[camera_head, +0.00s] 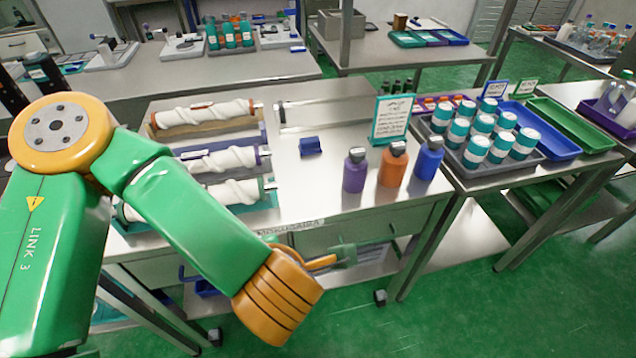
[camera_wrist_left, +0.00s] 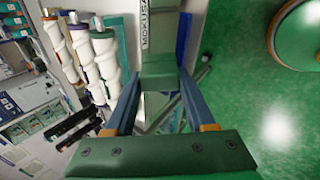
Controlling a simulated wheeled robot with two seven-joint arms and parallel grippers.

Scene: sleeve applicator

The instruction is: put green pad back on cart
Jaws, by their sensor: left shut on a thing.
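My left gripper (camera_head: 382,242) is low in front of the cart (camera_head: 352,210) in the head view, largely hidden behind its own wrist. In the left wrist view, its two blue-grey fingers (camera_wrist_left: 163,95) are shut on a small green pad (camera_wrist_left: 160,72). The pad is in the air, apart from the cart top as far as I can tell. The cart has a steel top with a name label on its front edge. A small blue pad (camera_head: 310,146) lies on that top. My right gripper is in neither view.
White wrapped rolls (camera_head: 205,115) lie on holders at the cart's left. A purple bottle (camera_head: 355,170), an orange bottle (camera_head: 392,166) and a blue bottle (camera_head: 429,158) stand at its front right. A sign (camera_head: 392,120) stands behind them. The top around the blue pad is clear.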

